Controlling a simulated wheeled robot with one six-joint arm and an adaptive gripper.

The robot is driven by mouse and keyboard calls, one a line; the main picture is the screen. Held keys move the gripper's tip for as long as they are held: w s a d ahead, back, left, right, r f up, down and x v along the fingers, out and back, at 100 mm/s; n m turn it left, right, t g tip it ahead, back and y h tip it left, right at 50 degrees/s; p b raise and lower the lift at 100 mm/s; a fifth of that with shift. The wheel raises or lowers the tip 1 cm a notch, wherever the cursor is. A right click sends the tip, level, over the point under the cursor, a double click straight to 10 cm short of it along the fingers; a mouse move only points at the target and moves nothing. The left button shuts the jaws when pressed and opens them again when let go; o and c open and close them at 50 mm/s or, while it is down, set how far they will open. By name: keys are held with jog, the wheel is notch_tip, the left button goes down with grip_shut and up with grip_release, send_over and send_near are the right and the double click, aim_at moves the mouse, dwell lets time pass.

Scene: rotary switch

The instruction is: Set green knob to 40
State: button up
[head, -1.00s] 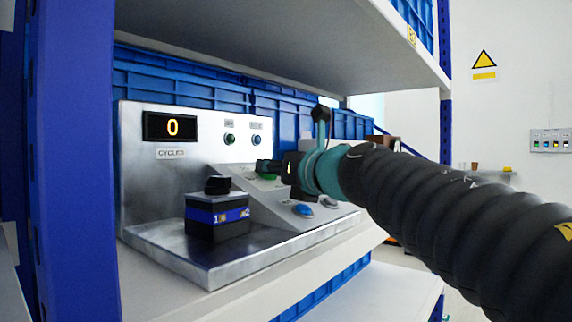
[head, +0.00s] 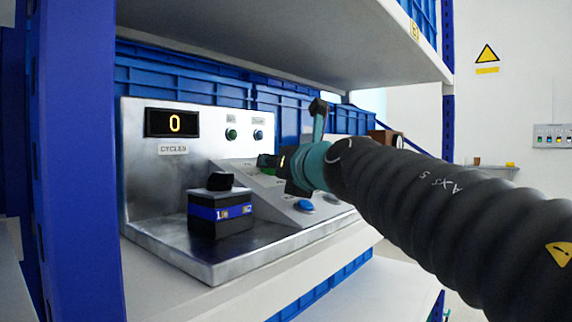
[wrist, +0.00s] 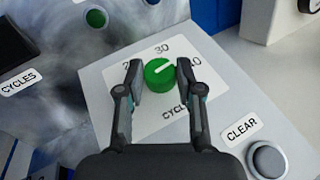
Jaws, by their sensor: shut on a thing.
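The green knob (wrist: 160,76) sits on the sloped panel face in the wrist view, with a white plate (wrist: 150,105) around it. The plate reads 30 above the knob, with partly covered numbers to its left and right. The knob's white pointer line slants up and right, between the 30 and the right-hand number. My gripper (wrist: 161,77) is shut on the knob, one finger at each side. In the head view my gripper (head: 284,163) is at the sloped panel, and a bit of the green knob (head: 265,161) shows beside it.
A CLEAR button (wrist: 268,160) is at the lower right in the wrist view. In the head view a display (head: 172,123) reads 0 above CYCLES. A black box with a blue band (head: 220,213) stands on the metal base. A shelf board (head: 290,45) hangs above my arm.

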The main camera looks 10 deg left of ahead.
jog(key=o, duration=1.2)
jog(key=shift+c, duration=0.2)
send_over(310, 218)
jog(key=shift+r, duration=0.15)
